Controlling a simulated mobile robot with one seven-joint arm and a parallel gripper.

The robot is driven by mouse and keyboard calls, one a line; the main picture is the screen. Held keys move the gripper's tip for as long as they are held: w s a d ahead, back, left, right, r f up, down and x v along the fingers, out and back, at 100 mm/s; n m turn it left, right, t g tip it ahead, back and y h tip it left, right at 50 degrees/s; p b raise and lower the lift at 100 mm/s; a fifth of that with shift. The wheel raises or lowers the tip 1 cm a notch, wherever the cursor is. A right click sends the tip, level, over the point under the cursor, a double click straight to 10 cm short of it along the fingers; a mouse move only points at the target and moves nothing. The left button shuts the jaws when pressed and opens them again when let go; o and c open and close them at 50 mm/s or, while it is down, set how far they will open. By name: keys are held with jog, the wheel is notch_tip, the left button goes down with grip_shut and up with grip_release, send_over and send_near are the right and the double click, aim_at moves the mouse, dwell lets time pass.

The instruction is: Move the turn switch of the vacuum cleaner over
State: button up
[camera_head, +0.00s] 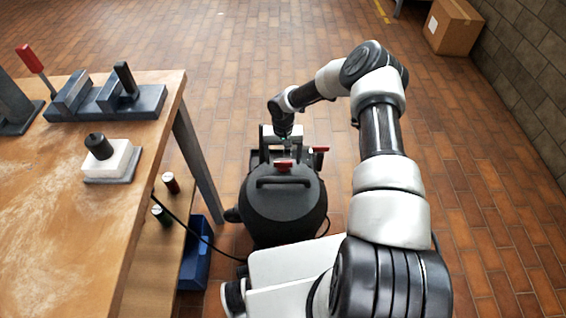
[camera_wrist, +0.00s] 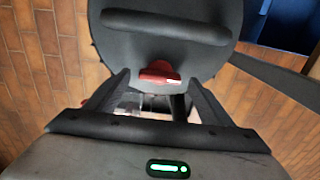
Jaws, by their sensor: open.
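The vacuum cleaner (camera_head: 283,212) is a black round drum with a bar handle on its lid, standing on the floor right of the workbench. A red piece (camera_head: 284,164) sits at the far edge of the lid; it also shows in the wrist view (camera_wrist: 159,72). A second red piece (camera_head: 320,149) stands out at the far right side. I cannot tell which part is the turn switch. My gripper (camera_wrist: 158,82) is open and empty, above the far side of the cleaner, its fingers on either side of the red lid piece in the wrist view.
A wooden workbench (camera_head: 60,235) with fixtures stands at the left. A black cable (camera_head: 205,240) runs from it towards the cleaner. A blue bin (camera_head: 195,262) is below the bench. A cardboard box (camera_head: 453,27) lies by the wall. The brick floor behind the cleaner is clear.

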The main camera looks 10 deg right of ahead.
jog(key=shift+f, duration=0.95)
jog(key=shift+c, duration=0.3)
jog(key=c, duration=1)
